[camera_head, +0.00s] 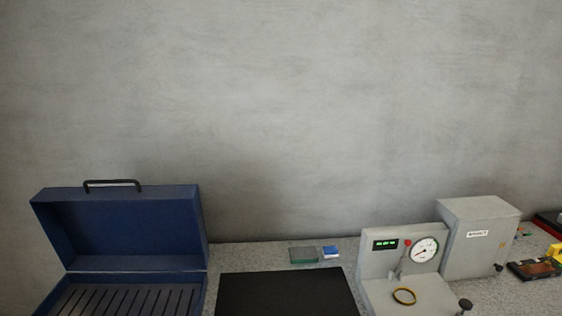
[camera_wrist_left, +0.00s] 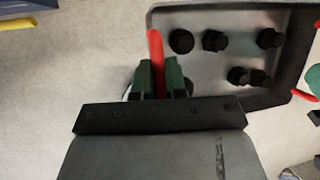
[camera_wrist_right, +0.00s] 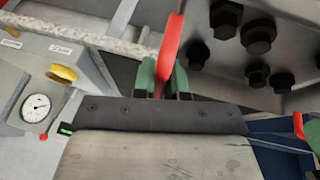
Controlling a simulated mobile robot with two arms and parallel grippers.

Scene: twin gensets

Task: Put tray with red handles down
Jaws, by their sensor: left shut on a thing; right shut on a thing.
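The tray is a grey metal pan with a dark rim and red handles, holding several black hex bolts; it shows in the left wrist view (camera_wrist_left: 215,65) and the right wrist view (camera_wrist_right: 300,75). My left gripper (camera_wrist_left: 160,80) is shut on one red handle (camera_wrist_left: 155,45). My right gripper (camera_wrist_right: 163,78) is shut on the other red handle (camera_wrist_right: 172,38). Only part of the tray shows in each wrist view. The tray and both grippers are out of the head view.
Small green and blue blocks lie behind the mat. The mat looks bare.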

